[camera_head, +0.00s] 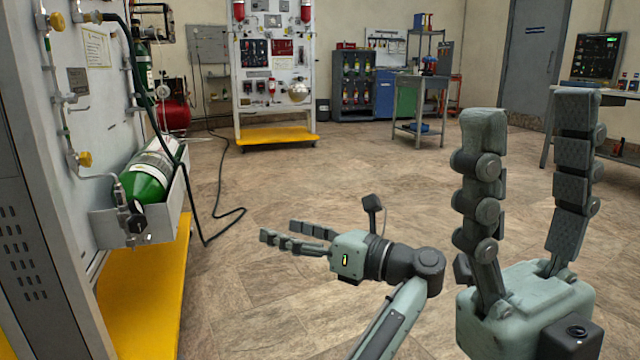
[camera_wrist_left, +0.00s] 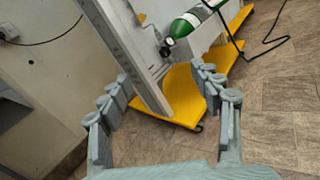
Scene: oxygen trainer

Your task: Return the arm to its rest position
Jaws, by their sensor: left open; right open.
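My left gripper (camera_head: 280,232) is in the middle of the head view, pointing left toward the oxygen trainer panel (camera_head: 100,70). Its fingers are apart with nothing between them, and floor shows between the gripper and the panel. In the left wrist view the same gripper (camera_wrist_left: 160,74) has its two fingers spread, with the panel's edge and yellow base beyond them. My right gripper (camera_head: 530,106) is large at the right of the head view, fingers pointing up, wide apart and empty. The left forearm runs down out of the head view; the rest of that arm is hidden.
A green cylinder (camera_head: 147,181) lies in a metal bracket on the panel, above a yellow base (camera_head: 145,290). A dark hose (camera_head: 219,185) hangs to the floor. A second panel stand (camera_head: 272,85) and a work table (camera_head: 418,105) are farther back. The middle floor is clear.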

